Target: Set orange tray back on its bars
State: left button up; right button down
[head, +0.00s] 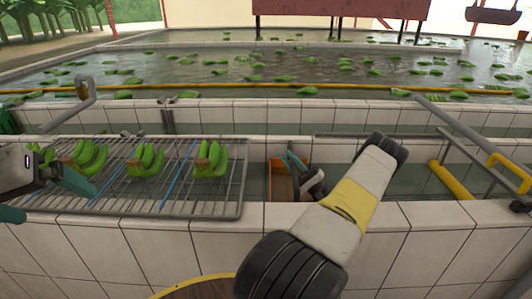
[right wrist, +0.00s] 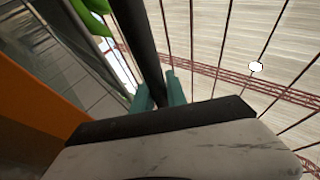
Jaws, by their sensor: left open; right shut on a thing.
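The orange tray (head: 283,183) shows in the head view in the gap right of the wire rack, partly hidden by my right arm. An orange surface (right wrist: 35,90) fills the left of the right wrist view, close to the camera. My right gripper (head: 294,162) is beside the tray. In the right wrist view its teal fingers (right wrist: 160,92) are shut on a long dark bar (right wrist: 138,40); I cannot tell whether the bar belongs to the tray. My left gripper (head: 45,198) is open at the left end of the rack, with no object visible between its fingers.
The wire rack (head: 240,190) holds several green banana bunches (head: 148,162) over a tiled trough. A yellow-sleeved bar (head: 450,180) and metal rails stand at the right. The tiled front wall (head: 130,240) is near me. Water with floating green bunches lies behind.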

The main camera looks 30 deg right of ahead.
jog(key=shift+f, duration=0.35)
jog(key=c, duration=1.3)
grip_release()
jog(key=shift+o, duration=0.2)
jog(key=shift+f, duration=0.1)
